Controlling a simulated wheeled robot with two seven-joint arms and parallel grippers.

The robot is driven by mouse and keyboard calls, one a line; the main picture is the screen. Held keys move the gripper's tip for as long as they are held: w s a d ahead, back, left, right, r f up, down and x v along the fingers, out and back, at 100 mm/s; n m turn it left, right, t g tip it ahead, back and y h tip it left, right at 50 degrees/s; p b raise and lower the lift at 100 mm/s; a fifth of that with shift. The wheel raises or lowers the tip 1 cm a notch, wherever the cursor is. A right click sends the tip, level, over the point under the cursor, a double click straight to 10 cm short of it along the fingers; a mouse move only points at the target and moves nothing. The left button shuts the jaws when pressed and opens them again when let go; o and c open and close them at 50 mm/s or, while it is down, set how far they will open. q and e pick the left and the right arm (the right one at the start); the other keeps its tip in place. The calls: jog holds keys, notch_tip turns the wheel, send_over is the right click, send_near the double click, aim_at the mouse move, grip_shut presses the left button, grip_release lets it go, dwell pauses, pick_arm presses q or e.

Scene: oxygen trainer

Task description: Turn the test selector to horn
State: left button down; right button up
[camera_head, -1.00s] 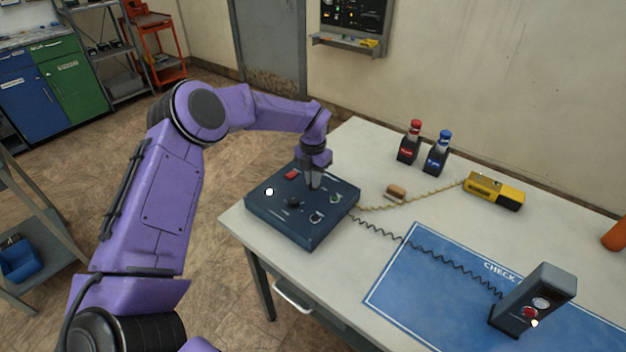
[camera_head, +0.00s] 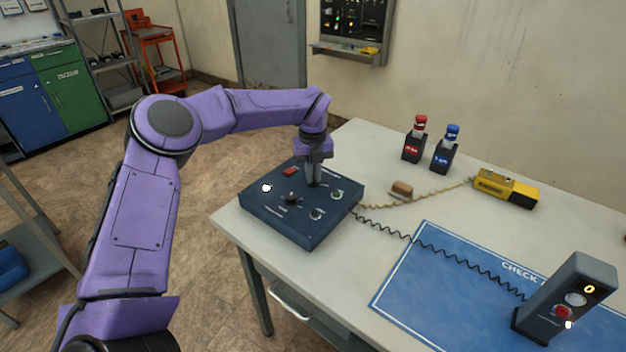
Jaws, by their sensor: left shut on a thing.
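The dark blue control box (camera_head: 290,229) sits on the near left corner of the table. Its top has a red switch (camera_head: 290,171), a lit white lamp (camera_head: 266,188), a black knob (camera_head: 291,198) and two round controls at the front right (camera_head: 316,213) and right (camera_head: 337,194). My left gripper (camera_head: 314,182) points down at the back middle of the box top and is shut on a small control there. The fingers hide that control, so its setting and label cannot be read. My right gripper is not in view.
A grey handset (camera_head: 566,299) with a lit orange display stands on the blue mat (camera_head: 440,265), joined to the box by a coiled cord. Red (camera_head: 414,147) and blue (camera_head: 445,156) bottles, a brown block (camera_head: 401,189) and a yellow device (camera_head: 505,189) stand farther back.

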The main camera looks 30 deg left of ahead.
pick_arm(q)
jog(key=shift+n+b, duration=0.5)
jog(key=shift+n, duration=0.3)
jog(key=c, duration=1.2)
grip_release()
notch_tip(320, 180, up, 11)
jog(key=shift+f, duration=0.2)
